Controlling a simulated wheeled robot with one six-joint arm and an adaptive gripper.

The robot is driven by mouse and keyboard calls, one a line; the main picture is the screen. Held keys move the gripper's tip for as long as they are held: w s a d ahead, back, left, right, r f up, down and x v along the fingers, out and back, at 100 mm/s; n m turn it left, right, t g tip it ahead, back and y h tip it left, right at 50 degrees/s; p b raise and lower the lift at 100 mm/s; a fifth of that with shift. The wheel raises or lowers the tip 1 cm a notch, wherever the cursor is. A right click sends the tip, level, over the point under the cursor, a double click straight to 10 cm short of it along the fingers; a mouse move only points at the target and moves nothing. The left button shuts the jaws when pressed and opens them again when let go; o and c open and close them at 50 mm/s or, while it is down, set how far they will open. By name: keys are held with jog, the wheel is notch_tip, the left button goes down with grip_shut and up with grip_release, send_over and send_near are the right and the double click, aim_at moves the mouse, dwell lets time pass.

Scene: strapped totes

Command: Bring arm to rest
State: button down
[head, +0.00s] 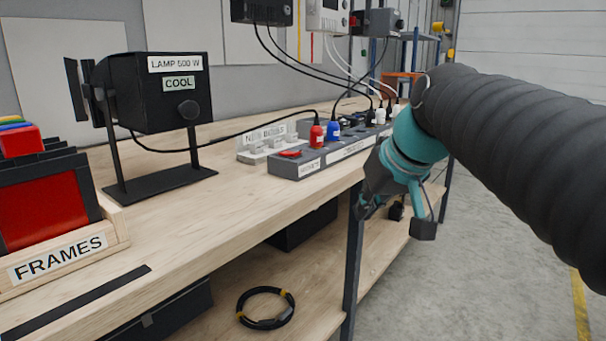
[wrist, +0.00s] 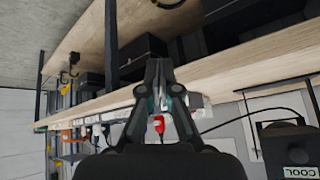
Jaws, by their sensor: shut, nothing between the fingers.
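My arm (head: 510,125) is in a black ribbed sleeve and reaches in from the right in the head view. My gripper (head: 364,208) is beside the front edge of the wooden bench (head: 225,200), near the dark table leg, and points down and to the left. In the wrist view my gripper (wrist: 159,66) has its fingertips together with nothing between them. Part of the grey power strip (head: 297,165) is hidden behind my arm's end.
A lamp (head: 160,95) labelled COOL stands on the bench. A frames rack (head: 60,255) is at the left. Red (head: 316,136) and blue plugs (head: 333,131) sit in the strip. A coiled cable (head: 265,307) lies on the lower shelf. The floor at the right is clear.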

jog(key=s+d+f+m+h, duration=0.1)
jog(key=s+d+f, duration=0.1)
jog(key=s+f, duration=0.6)
jog(key=s+d+f+m+h, duration=0.1)
jog(key=s+d+f, duration=0.2)
jog(key=s+f, duration=0.5)
notch_tip(320, 180, down, 4)
jog(key=shift+s+d+f+m+g+h, duration=0.2)
jog(key=shift+d+f+m+g+h, duration=0.1)
jog(key=shift+m+g+h, duration=0.1)
